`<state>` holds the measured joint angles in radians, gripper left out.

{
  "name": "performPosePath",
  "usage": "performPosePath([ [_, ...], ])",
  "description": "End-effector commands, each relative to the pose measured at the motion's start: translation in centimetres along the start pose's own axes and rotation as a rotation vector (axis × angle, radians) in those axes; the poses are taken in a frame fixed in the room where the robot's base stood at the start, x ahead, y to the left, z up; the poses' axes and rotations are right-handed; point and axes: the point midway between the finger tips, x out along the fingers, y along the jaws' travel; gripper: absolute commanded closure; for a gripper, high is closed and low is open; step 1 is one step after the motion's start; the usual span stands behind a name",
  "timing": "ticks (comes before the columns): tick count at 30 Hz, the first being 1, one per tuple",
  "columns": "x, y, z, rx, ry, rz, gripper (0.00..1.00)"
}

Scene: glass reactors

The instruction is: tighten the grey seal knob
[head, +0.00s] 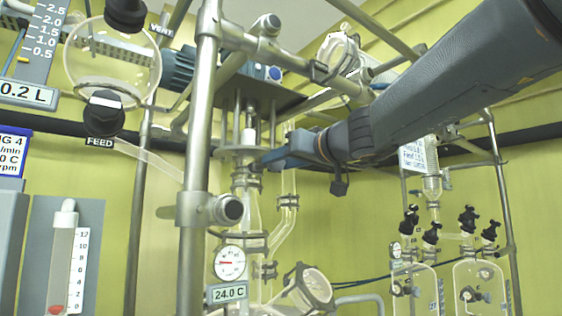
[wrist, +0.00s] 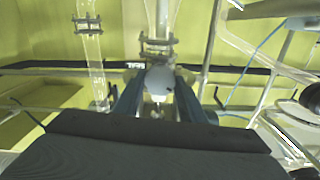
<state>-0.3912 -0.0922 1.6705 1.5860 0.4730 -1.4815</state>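The round grey seal knob (wrist: 160,80) shows in the middle of the wrist view, at the end of the vertical glass column. My gripper (wrist: 161,92) has one blue finger on each side of it. The fingers look very close to the knob, but I cannot tell whether they touch it. In the head view my gripper (head: 268,159) reaches in from the right to the seal area under the motor plate. There the knob is hidden or too small to make out.
A vertical steel post (head: 198,130) stands just left of the seal area. A blue motor (head: 178,68) sits above. A dial gauge (head: 230,262) and a 24.0 C display (head: 227,293) are below. Glass vessels with black valves (head: 411,220) stand at the right.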

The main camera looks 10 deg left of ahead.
Motion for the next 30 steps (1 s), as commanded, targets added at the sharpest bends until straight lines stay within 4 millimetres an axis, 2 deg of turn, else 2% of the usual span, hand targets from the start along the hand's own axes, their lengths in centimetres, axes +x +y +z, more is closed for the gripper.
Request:
performPosePath([
  [8,-0.01,0.01,0.06,0.018,0.0,0.0,0.85],
  [14,0.0,0.07,0.2,0.099,0.0,0.001,0.85],
  [30,-0.02,0.1,0.15,0.571,0.001,0.001,0.85],
])
